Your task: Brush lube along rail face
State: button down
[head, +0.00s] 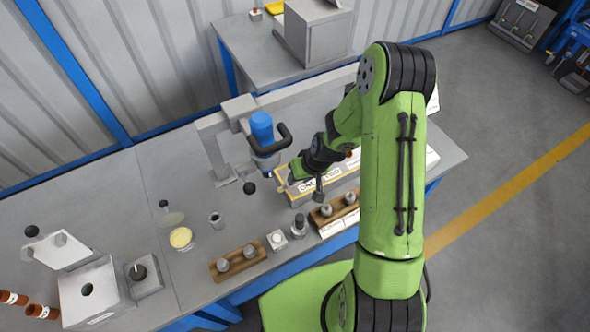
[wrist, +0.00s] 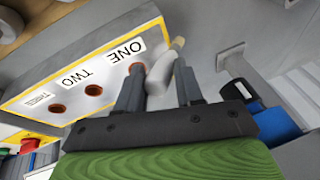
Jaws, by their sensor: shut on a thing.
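My gripper (wrist: 159,68) is closed around a pale grey, rounded piece (wrist: 160,80) with a beige tip (wrist: 178,43), which may be the brush. In the head view my gripper (head: 297,172) is over the bench beside a white, yellow-edged panel (head: 368,172). The panel also shows in the wrist view (wrist: 110,52), with holes labelled ONE, TWO and THREE. I cannot tell whether the held piece touches it. A small cup of yellow stuff (head: 181,238), possibly the lube, stands on the bench. A grey bar (head: 310,89) runs behind; I cannot tell which part is the rail.
A blue-topped tool (head: 262,133) with a black handle stands left of my gripper. Wooden blocks with metal pieces (head: 238,263) line the front edge. A white box with a hole (head: 90,292) is at the left.

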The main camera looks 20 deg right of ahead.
jog(key=shift+w+d, duration=0.1)
jog(key=shift+d, duration=0.5)
jog(key=shift+r+p, duration=1)
jog(key=shift+p, duration=0.1)
jog(key=shift+d, duration=0.15)
